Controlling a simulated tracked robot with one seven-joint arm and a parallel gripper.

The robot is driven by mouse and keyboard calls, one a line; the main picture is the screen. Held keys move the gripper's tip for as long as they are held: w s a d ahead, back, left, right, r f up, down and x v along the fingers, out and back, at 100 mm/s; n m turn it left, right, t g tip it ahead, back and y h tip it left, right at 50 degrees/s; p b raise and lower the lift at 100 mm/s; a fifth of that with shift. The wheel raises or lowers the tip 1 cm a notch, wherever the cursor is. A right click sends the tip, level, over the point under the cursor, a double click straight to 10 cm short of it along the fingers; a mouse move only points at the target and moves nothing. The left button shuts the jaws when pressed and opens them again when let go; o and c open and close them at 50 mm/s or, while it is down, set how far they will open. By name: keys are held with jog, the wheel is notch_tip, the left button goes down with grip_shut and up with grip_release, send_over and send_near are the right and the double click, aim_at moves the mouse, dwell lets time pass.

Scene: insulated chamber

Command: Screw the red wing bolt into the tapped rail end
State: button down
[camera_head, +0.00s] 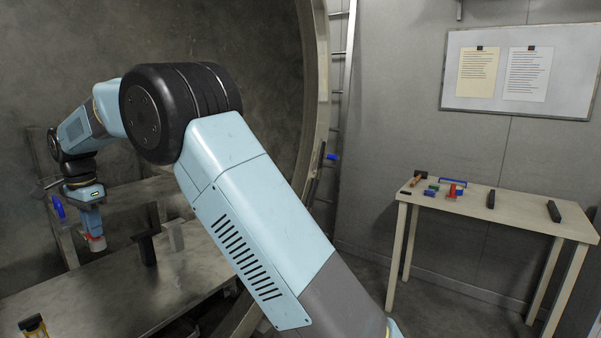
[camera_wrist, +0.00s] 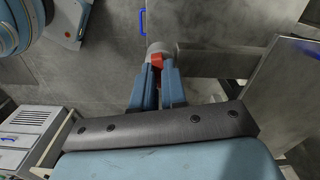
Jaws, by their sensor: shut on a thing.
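My gripper (camera_wrist: 157,88) is shut on the red wing bolt (camera_wrist: 157,61), whose red head shows between the blue fingertips in the wrist view. The bolt head is up against a pale grey round rail end (camera_wrist: 160,47); whether they touch, and how deep the thread is, I cannot tell. The fingers hide most of the bolt. In the head view my gripper (camera_head: 92,226) points down at the far left, with a small bit of red at its tips just above the pale rail end (camera_head: 97,244).
A grey beam (camera_wrist: 222,61) runs right from the rail end. A black post (camera_head: 146,250) and a grey post stand on the chamber bench (camera_head: 115,297). A blue handle (camera_head: 58,207) is left of my gripper. A side table (camera_head: 520,215) at right holds several small items.

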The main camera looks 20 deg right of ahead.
jog(key=m, duration=0.4)
jog(key=shift+w+r, duration=0.1)
jog(key=c, duration=1.1)
grip_release()
jog(key=shift+c, duration=1.4)
jog(key=shift+r, duration=2.4)
